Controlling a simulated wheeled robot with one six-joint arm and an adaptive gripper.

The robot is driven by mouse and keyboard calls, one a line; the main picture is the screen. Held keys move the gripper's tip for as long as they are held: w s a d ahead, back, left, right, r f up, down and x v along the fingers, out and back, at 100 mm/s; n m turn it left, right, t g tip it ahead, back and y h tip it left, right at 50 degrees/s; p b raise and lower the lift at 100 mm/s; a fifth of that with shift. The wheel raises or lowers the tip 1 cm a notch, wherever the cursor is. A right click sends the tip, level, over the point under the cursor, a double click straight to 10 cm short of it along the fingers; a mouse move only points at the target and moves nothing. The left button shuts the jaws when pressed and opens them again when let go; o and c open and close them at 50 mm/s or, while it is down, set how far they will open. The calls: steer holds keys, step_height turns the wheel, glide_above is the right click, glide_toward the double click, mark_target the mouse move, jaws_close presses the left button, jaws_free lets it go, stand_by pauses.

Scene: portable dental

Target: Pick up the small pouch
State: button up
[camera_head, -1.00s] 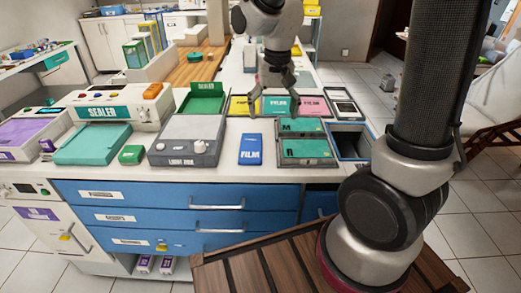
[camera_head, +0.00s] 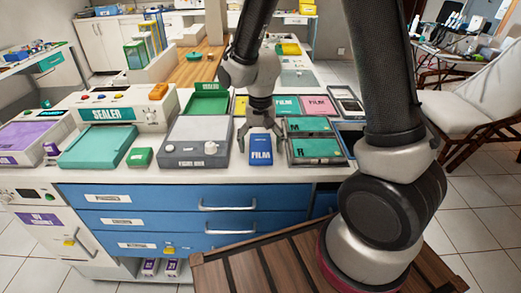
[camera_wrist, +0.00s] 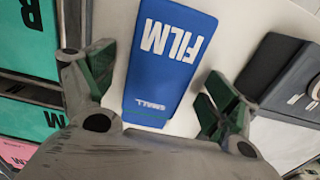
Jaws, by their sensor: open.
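The small pouch is a flat blue packet (camera_head: 261,155) marked FILM, lying on the white counter between the grey light box and the green-lidded trays. In the wrist view the blue packet (camera_wrist: 168,60) also reads SMALL. My gripper (camera_head: 262,140) is above the packet's far end, fingers pointing down. In the wrist view my open gripper (camera_wrist: 145,78) has one finger on each side of the packet, with bare counter showing between. The fingers look apart from it; their exact height above the counter is hard to tell.
The light box (camera_head: 196,140) stands close on the left. Trays marked M and R (camera_head: 315,150) stand close on the right. A sealer (camera_head: 112,125) and a small green box (camera_head: 140,157) are farther left. The counter's front strip is clear.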

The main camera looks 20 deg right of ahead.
steer(key=shift+c, duration=0.3)
steer(key=c, duration=1.1)
